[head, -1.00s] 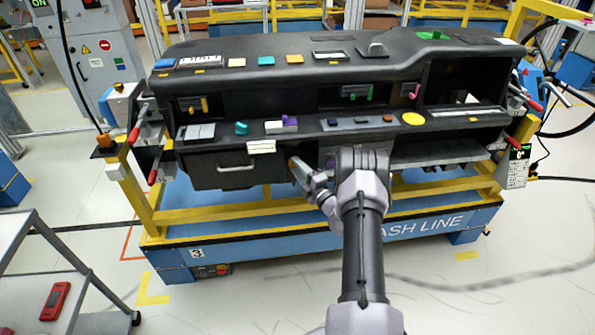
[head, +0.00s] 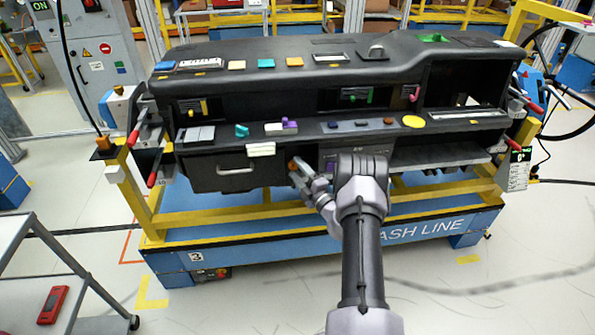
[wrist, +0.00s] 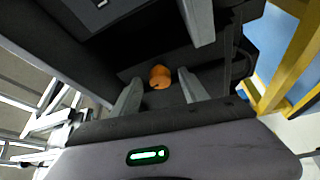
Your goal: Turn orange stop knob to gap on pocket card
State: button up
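The orange knob (wrist: 160,77) shows in the wrist view, in a dark recess under the dashboard. It has a small dark notch at its lower left. In the head view it is a small orange spot (head: 292,164) right of the handled drawer, at my gripper's tip. My gripper (wrist: 160,98) is open, one finger on each side of the knob in the picture; contact is not visible. A white card (head: 261,149) hangs on the ledge above the drawer; I cannot tell whether it is the pocket card, and its markings are unreadable.
The dashboard (head: 300,130) spans the stand, with its dark drawer (head: 225,171) left of my gripper. Yellow stand rails (head: 240,213) run below. The floor in front is clear; a grey cart (head: 35,262) stands left.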

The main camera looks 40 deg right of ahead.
jog(key=s+a+f+p, duration=0.2)
jog(key=s+p, duration=0.2)
jog(key=s, duration=1.3)
jog(key=shift+a, duration=0.1)
